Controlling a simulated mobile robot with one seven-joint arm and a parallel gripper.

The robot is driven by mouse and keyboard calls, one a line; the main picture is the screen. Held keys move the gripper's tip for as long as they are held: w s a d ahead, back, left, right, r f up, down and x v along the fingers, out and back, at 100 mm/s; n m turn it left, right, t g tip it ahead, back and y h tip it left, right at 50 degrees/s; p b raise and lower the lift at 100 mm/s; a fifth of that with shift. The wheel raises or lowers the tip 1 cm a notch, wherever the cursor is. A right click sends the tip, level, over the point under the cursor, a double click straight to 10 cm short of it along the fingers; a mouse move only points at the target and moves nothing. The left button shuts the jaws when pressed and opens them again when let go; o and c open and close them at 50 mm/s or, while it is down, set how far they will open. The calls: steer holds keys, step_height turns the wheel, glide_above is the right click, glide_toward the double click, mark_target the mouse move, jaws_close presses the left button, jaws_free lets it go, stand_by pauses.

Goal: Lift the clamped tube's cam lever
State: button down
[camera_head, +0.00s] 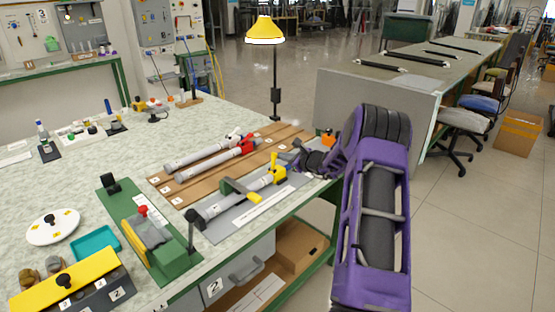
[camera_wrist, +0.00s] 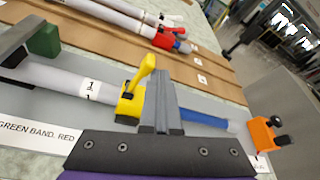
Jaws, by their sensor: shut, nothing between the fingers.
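The clamped tube (camera_wrist: 60,82) is a light grey pipe with a "1" label, lying on a grey plate; it also shows in the head view (camera_head: 240,194). Its yellow cam lever (camera_wrist: 144,72) rises from a yellow collar (camera_wrist: 130,105) around the tube; in the head view the lever (camera_head: 275,163) also shows. A blue rod (camera_wrist: 203,118) continues right of the collar. My gripper (camera_wrist: 158,74) is shut and empty, its fingers just right of the lever. Whether they touch it I cannot tell. In the head view the fingertips are hard to make out.
A green clamp (camera_wrist: 43,41) holds the tube at left, and an orange clamp (camera_wrist: 262,134) stands at right. Tubes with red (camera_head: 247,147) and white levers lie on a wooden board (camera_head: 160,183) behind. A green fixture (camera_head: 175,270) and a lamp (camera_head: 265,32) also stand on the bench.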

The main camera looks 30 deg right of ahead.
steer(key=shift+d, duration=0.2)
steer(key=shift+r, duration=0.7)
steer(key=shift+s, duration=0.15)
